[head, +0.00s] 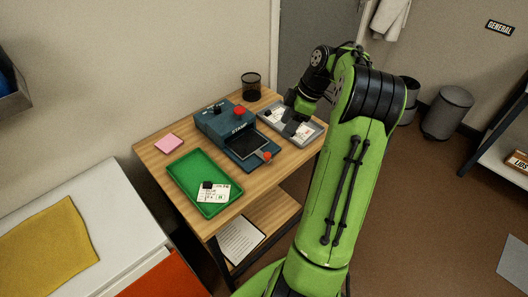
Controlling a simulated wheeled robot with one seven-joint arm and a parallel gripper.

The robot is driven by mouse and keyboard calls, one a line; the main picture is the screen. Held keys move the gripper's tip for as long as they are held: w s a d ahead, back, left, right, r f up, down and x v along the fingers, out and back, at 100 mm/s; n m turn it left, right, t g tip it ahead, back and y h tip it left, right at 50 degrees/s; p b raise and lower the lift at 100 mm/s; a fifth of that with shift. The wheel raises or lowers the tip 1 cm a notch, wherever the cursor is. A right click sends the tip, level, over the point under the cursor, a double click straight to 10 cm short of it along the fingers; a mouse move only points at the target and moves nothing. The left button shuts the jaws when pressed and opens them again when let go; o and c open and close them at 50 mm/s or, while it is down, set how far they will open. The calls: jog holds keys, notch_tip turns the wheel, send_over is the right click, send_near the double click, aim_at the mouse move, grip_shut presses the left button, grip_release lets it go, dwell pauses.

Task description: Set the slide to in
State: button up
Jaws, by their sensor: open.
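A dark teal stamping machine (222,120) with the word STAMP on its front edge stands on the wooden table. Its slide (247,145), a dark flat plate, sticks out from the front of the machine toward the lower right. A small red-orange knob (267,156) sits at the slide's outer end. A red button (240,111) and a dark knob are on the machine's top. My gripper (291,127) is open, over the grey tray to the right of the machine, apart from the slide's knob. Its fingertips are small and partly blend with the tray.
The grey tray (312,141) holds white cards. A green tray (190,170) at the front holds a card (214,193) with a dark block on it. A pink pad (169,143) and a black mesh cup (251,86) stand on the table (157,160).

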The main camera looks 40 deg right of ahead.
aim_at(268, 154)
jog(key=b+x, duration=0.3)
jog(key=x, duration=1)
jog(key=shift+r+b, duration=0.1)
jog(key=shift+b, duration=0.3)
grip_shut()
